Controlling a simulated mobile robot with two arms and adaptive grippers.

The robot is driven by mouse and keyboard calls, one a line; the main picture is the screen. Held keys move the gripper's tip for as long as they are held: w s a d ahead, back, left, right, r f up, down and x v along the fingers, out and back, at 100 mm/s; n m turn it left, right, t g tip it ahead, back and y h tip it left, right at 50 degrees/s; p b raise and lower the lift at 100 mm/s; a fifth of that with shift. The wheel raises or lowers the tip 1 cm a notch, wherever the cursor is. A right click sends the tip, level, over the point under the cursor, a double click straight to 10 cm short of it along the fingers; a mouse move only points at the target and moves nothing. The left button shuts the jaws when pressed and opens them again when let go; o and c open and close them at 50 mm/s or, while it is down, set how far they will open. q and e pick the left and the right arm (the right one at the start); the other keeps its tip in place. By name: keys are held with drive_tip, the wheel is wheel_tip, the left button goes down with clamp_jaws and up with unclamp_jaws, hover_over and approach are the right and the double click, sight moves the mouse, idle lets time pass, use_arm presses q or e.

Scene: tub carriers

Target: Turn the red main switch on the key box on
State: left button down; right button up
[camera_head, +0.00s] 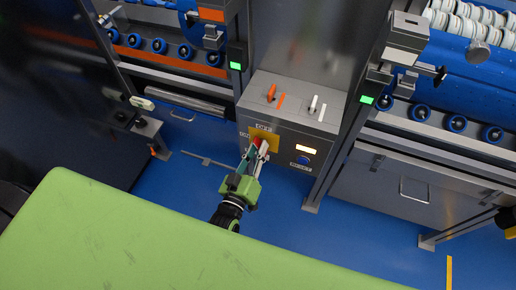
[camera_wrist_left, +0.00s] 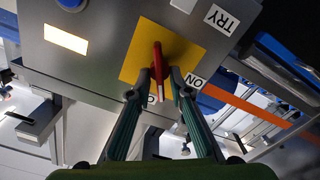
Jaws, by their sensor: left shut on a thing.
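The key box (camera_head: 285,124) is a grey box between two blue carrier stations in the head view. Its front carries a yellow plate (camera_head: 265,133) with the red main switch (camera_wrist_left: 157,58), a narrow handle. In the left wrist view the yellow plate (camera_wrist_left: 190,50) fills the top middle, with an ON label (camera_wrist_left: 194,80) right of the handle and a TRY label above it. Another label is partly hidden behind my fingers. My left gripper (camera_wrist_left: 156,90) is shut on the red handle, one finger on each side; it also shows in the head view (camera_head: 258,149). My right gripper is not seen.
The box also has an orange lever (camera_head: 271,93), a white lever (camera_head: 313,103), a lit display (camera_head: 306,150) and a blue button (camera_head: 303,160). Metal posts with green lights stand on both sides. Blue floor (camera_head: 270,210) lies open below the box.

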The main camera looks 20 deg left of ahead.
use_arm(q)
drive_tip(key=shift+a+f+n+b, duration=0.15)
drive_tip(key=shift+n+b, duration=0.3)
drive_tip(key=shift+n, duration=1.5)
drive_tip(key=shift+f+n+b, duration=0.1)
drive_tip(key=shift+n+b, duration=0.3)
drive_tip(key=shift+n, duration=1.6)
drive_tip(key=shift+a+f+n+b, duration=0.15)
drive_tip(key=shift+n+b, duration=0.3)
drive_tip(key=shift+n, duration=1.5)
drive_tip(key=c, duration=1.9)
unclamp_jaws()
drive_tip(key=shift+s, duration=0.1)
drive_tip(key=s, duration=1.2)
drive_tip(key=shift+a, duration=0.15)
